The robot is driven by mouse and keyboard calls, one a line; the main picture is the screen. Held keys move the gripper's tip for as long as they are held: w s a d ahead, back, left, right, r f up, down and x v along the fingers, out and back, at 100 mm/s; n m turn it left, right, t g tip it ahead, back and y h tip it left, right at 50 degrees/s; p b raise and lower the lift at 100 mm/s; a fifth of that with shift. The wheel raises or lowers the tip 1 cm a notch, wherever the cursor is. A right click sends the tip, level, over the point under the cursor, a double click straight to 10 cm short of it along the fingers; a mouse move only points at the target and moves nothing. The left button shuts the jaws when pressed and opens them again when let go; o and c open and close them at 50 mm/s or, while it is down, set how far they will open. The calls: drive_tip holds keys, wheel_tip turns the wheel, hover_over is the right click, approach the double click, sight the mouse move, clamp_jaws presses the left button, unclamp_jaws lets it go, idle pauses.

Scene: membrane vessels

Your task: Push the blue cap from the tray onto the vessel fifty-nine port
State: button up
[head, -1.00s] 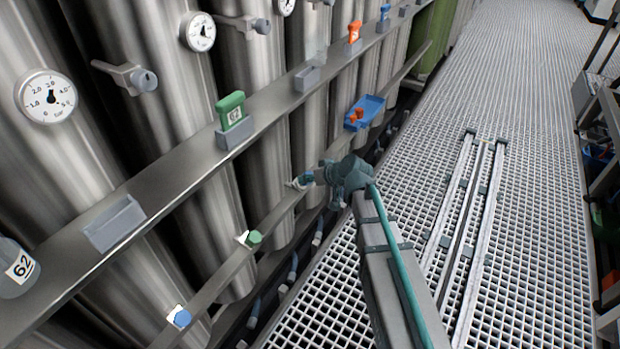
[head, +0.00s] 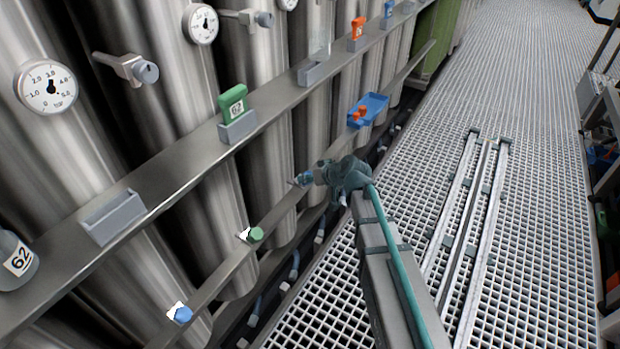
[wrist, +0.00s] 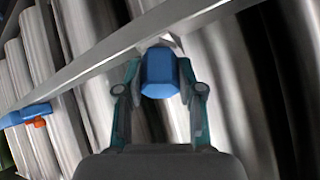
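The blue cap (wrist: 159,74) is centred between my gripper's two fingers in the wrist view, its near end towards me. It also shows in the head view (head: 304,179), at the lower rail, in line with the row of capped ports. A pale bracket-like edge shows just behind it, and the port itself is hidden. My gripper (head: 313,177) stands at this spot, its fingers (wrist: 160,68) on either side of the cap with a narrow gap. The blue tray (head: 377,101) is on the rail farther back, with orange caps (head: 360,113) in it.
A green cap (head: 253,234) and another blue cap (head: 182,314) sit on nearer ports along the lower rail (head: 275,212). Steel vessels stand close behind.

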drive_tip(key=o, duration=0.5)
drive_tip(key=shift+c, duration=0.2)
drive_tip(key=v, duration=1.2)
drive_tip(key=s+d+f+m+g+h, duration=0.25)
drive_tip(key=s+d+f+g, duration=0.3)
drive_tip(key=s+f, duration=0.6)
drive_tip(key=s+d+f+m+g+h, duration=0.1)
drive_tip(key=s+d+f+g+h, duration=0.35)
drive_tip(key=s, duration=1.15)
drive_tip(key=s+d+f+m+g+h, duration=0.1)
drive_tip(key=s+d+f+m+g, duration=0.1)
drive_tip(key=s+d+f+g, duration=0.8)
drive_tip(key=s+a+r+t+p, duration=0.2)
drive_tip(key=r+p, duration=0.5)
drive_tip(key=p, duration=1)
drive_tip(key=s+a+r+t+p, duration=0.2)
drive_tip(key=s+r+t+p, duration=0.2)
drive_tip(key=p, duration=1.3)
drive_tip(key=s+r, duration=0.3)
drive_tip(key=r, duration=0.1)
